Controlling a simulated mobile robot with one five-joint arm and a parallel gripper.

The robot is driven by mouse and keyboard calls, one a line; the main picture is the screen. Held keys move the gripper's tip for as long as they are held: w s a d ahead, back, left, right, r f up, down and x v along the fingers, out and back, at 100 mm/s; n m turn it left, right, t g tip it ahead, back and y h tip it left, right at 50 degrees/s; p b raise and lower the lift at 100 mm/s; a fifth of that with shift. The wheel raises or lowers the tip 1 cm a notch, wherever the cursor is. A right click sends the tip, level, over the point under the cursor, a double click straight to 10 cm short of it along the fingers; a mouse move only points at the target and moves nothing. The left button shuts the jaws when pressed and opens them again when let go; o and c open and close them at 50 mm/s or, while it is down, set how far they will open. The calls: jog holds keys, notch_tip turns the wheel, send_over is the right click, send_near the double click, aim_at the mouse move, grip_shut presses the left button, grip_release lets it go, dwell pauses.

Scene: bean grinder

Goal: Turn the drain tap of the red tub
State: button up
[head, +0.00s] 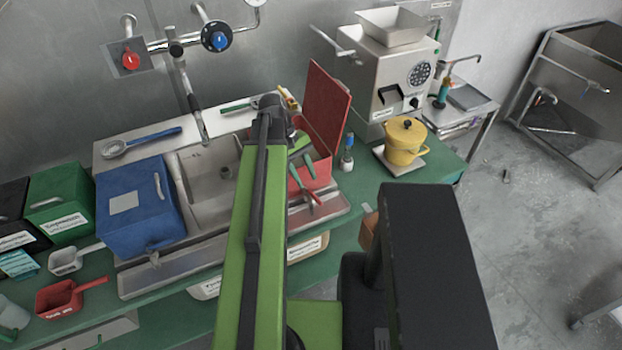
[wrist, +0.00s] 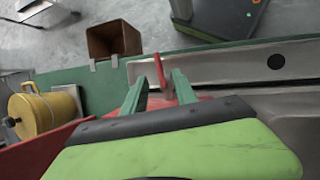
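The red tub (head: 316,178) stands at the right end of the steel sink, its red lid (head: 322,112) raised. Its red drain tap (head: 313,198) is on the front, above the sink's front ledge; in the wrist view the tap's red lever (wrist: 160,73) points up the picture. My gripper (head: 306,168) reaches over the tub. In the wrist view its two green fingers (wrist: 158,85) are apart, with the lever between them and gaps visible at the sides. Contact with the tap cannot be told. My arm hides part of the tub and sink.
A blue tub (head: 135,205) and a green tub (head: 62,200) stand left of the sink (head: 210,180). A yellow pot (head: 405,143) and a grinder (head: 388,75) are to the right. A brown bin (wrist: 113,40) hangs at the bench's front edge.

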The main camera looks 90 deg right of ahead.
jog(key=p+v, duration=0.7)
jog(key=v, duration=0.3)
jog(key=shift+r+p, duration=0.2)
jog(key=shift+p, duration=0.15)
jog(key=shift+w, duration=0.1)
